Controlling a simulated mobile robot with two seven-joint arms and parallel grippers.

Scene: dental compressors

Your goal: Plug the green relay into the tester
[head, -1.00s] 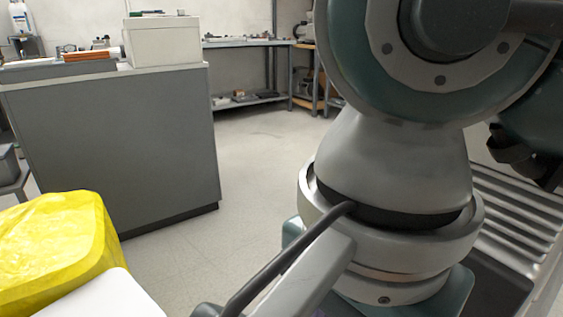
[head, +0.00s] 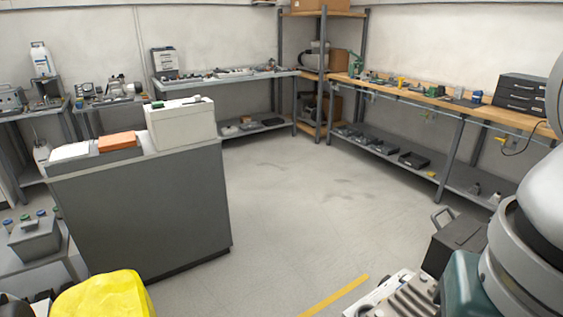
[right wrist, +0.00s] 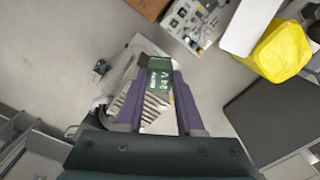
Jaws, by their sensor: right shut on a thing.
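The green relay (right wrist: 159,68), with "24 V" on its green face, is held between the purple fingers of my right gripper (right wrist: 160,80) in the right wrist view. The gripper is shut on it and holds it above the floor. The relay does not show in the head view. I cannot tell for sure which object is the tester; a pale panel with small parts (right wrist: 194,22) lies at the top of the right wrist view, apart from the relay. My left gripper is not in view.
A grey cabinet (head: 140,215) carries a cream box (head: 182,124) and an orange stack (head: 118,141). A wooden workbench (head: 480,108) with small parts runs along the right wall. A yellow bag (head: 105,297) is at the lower left. The middle floor (head: 290,190) is clear.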

